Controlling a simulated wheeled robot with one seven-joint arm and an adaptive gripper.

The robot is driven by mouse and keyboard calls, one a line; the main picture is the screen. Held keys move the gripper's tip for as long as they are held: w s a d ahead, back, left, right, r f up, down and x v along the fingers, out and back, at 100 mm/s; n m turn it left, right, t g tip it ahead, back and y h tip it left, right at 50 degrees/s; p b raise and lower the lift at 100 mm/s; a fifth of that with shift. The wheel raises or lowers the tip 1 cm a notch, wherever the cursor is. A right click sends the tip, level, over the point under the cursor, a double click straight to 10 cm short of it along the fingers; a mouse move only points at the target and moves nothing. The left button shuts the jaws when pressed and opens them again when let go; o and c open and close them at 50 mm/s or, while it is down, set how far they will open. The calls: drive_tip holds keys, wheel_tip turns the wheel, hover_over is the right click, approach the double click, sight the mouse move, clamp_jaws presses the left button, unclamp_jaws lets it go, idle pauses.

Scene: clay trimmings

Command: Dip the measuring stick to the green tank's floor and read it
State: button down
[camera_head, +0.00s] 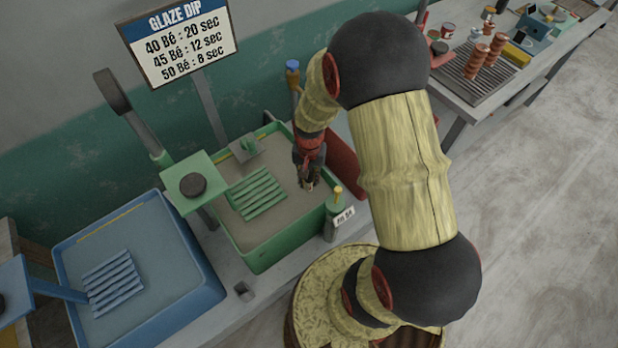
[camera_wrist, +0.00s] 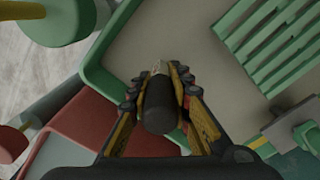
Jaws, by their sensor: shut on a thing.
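The green tank (camera_head: 262,262) holds a flat grey-beige liquid; its rim also shows in the wrist view (camera_wrist: 92,72). My gripper (camera_head: 307,182) is over the right part of the tank, pointing down. In the wrist view my gripper (camera_wrist: 160,90) is shut on the measuring stick (camera_wrist: 160,108), whose dark rounded handle sits between the fingers. A short pale part shows past the handle. The stick's lower end is hidden, so I cannot tell whether it touches the liquid or the floor. No scale marks are readable.
A green slatted rack (camera_head: 258,194) lies in the tank's left part. A green post with a yellow knob (camera_head: 337,198) and a small label stands by the right wall, near a red block (camera_head: 343,160). A blue tank (camera_head: 150,275) is at left. A "GLAZE DIP" sign (camera_head: 180,42) stands behind.

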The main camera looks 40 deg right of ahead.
idle(0.3)
wheel_tip(320, 180, up, 29)
drive_tip(key=p, duration=2)
idle(0.5)
